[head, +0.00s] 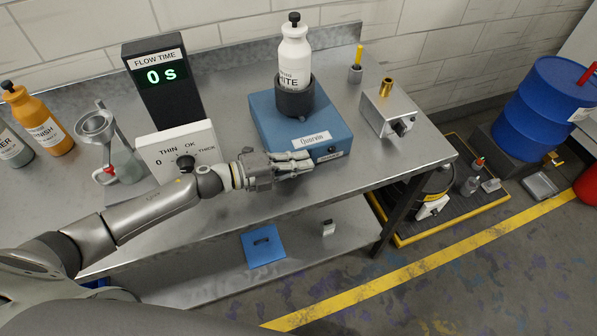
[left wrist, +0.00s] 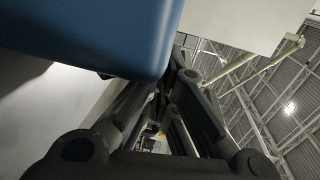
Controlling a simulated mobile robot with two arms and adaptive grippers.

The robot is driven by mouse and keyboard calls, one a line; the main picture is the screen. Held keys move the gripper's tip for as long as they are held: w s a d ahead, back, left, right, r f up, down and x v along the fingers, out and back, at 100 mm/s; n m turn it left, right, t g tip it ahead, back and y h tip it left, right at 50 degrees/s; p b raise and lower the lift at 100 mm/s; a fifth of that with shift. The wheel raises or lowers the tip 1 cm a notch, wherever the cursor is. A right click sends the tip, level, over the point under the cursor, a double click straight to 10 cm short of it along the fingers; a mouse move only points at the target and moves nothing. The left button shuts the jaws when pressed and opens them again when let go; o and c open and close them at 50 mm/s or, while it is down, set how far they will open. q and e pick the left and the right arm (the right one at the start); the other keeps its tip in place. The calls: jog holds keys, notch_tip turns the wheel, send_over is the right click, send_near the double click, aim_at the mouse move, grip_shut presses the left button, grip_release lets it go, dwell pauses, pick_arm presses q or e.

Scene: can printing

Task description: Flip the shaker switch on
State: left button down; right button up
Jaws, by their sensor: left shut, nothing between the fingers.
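The shaker is a blue box (head: 262,124) labelled "Quorvex" on the steel table, with a dark round holder (head: 294,100) on top. A white bottle (head: 293,60) with a black cap stands upright in the holder. A small dark knob or switch (head: 332,149) shows on its front face, right of the label. My left gripper (head: 312,161) is shut and empty at the lower front of the shaker, just left of that switch. In the left wrist view the blue shaker body (left wrist: 100,35) is close above the fingers (left wrist: 185,85). Contact cannot be told. My right gripper is out of view.
A metal box with a brass fitting (head: 388,112) stands right of the shaker. A white dial panel (head: 176,150), the flow-time display (head: 160,85) and a funnel stand (head: 97,125) are at left. A lower shelf (head: 210,285) holds a blue plate (head: 263,247).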

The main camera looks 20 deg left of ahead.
pick_arm(q)
jog(key=shift+d+r, duration=0.15)
jog(key=shift+d, duration=0.65)
jog(key=shift+a, duration=0.65)
jog(key=shift+d, duration=0.25)
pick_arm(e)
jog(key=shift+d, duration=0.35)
pick_arm(q)
jog(key=shift+a, duration=0.15)
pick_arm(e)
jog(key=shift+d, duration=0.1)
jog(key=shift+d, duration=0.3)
